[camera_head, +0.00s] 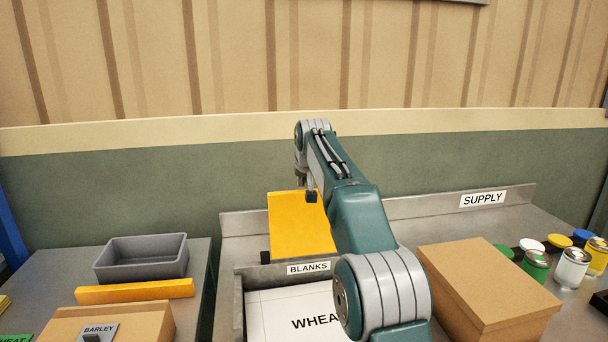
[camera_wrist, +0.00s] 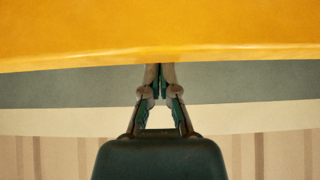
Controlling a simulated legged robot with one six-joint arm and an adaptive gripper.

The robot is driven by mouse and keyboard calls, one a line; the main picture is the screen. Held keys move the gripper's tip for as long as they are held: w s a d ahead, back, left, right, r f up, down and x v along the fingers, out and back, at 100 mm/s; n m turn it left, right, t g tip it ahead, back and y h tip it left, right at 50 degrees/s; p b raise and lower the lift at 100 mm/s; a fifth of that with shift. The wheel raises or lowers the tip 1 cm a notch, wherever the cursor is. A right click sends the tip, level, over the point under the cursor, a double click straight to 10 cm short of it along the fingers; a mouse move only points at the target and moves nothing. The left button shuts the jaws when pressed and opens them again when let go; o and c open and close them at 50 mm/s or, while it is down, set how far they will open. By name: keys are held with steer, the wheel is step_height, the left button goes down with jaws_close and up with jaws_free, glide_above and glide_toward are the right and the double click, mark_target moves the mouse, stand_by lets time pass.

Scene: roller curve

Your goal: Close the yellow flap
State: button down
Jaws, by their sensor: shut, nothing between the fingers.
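The yellow flap (camera_head: 297,226) stands raised and open behind the tray labelled BLANKS (camera_head: 309,267), in the middle of the head view. In the wrist view the flap (camera_wrist: 160,28) fills the top of the picture as a broad yellow band. My gripper (camera_wrist: 160,68) is shut and empty, with its fingertips at the flap's edge; I cannot tell whether they touch it. In the head view my arm covers the flap's right part and hides the gripper's fingertips. White sheets printed with dark letters (camera_head: 281,315) lie in the tray.
A grey bin (camera_head: 143,260), a yellow bar (camera_head: 135,291) and a box labelled BARLEY (camera_head: 150,324) are at left. A closed cardboard box (camera_head: 488,287) stands right of my arm. Several paint jars, including a white one (camera_head: 572,269), stand at far right by the SUPPLY sign (camera_head: 482,199).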

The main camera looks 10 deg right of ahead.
steer(key=shift+s+a+r, duration=0.1)
steer(key=shift+s+r, duration=0.05)
steer(key=shift+s, duration=0.85)
steer(key=shift+s+r, duration=0.1)
steer(key=shift+s, duration=0.9)
steer(key=shift+s, duration=0.15)
